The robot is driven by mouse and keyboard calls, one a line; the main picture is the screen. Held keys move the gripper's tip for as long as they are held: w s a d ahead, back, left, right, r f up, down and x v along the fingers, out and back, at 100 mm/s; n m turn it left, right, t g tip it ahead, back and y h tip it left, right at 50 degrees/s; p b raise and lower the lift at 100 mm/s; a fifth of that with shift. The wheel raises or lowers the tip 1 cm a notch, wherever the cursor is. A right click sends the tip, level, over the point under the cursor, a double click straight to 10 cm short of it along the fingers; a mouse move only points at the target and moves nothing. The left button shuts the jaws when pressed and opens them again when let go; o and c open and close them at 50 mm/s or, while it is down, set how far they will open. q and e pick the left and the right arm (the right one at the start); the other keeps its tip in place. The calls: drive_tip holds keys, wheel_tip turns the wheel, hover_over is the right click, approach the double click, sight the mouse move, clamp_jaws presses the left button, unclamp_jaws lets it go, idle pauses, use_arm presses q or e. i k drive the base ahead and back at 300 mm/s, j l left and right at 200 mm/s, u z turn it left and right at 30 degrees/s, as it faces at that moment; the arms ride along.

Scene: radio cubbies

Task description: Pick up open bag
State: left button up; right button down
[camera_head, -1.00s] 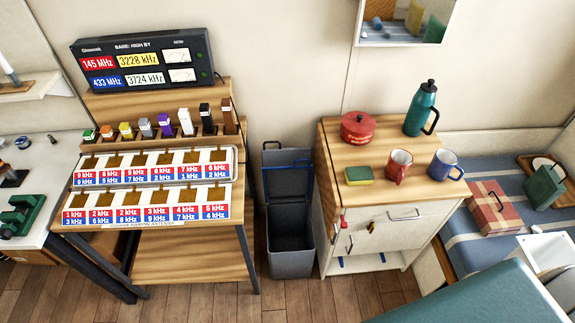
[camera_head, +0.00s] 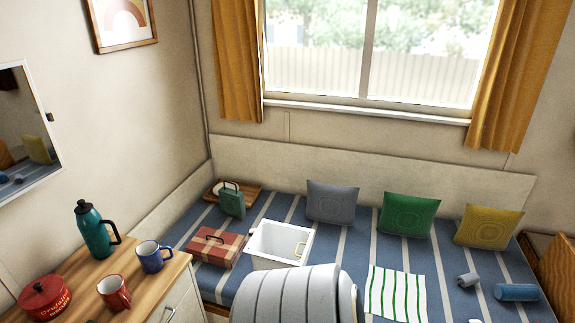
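No thing in view is clearly an open bag. A small green bag-like item with a handle (camera_head: 232,202) stands upright on the blue striped bench, in front of a wooden tray. I cannot tell whether it is open. A red plaid case with a dark handle (camera_head: 215,248) lies in front of it and looks shut. A white open-topped box (camera_head: 281,243) with a yellow handle inside sits to the right of the case. Neither of my grippers is in view.
A wooden cabinet (camera_head: 180,279) at the left holds a teal flask (camera_head: 93,230), red and blue mugs and a red tin. A rounded grey ribbed object (camera_head: 297,297) blocks the front middle. Cushions, a striped cloth (camera_head: 397,292) and blue rolls lie on the bench.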

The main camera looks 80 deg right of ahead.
sight(274, 246)
drive_tip(key=z, duration=2.6)
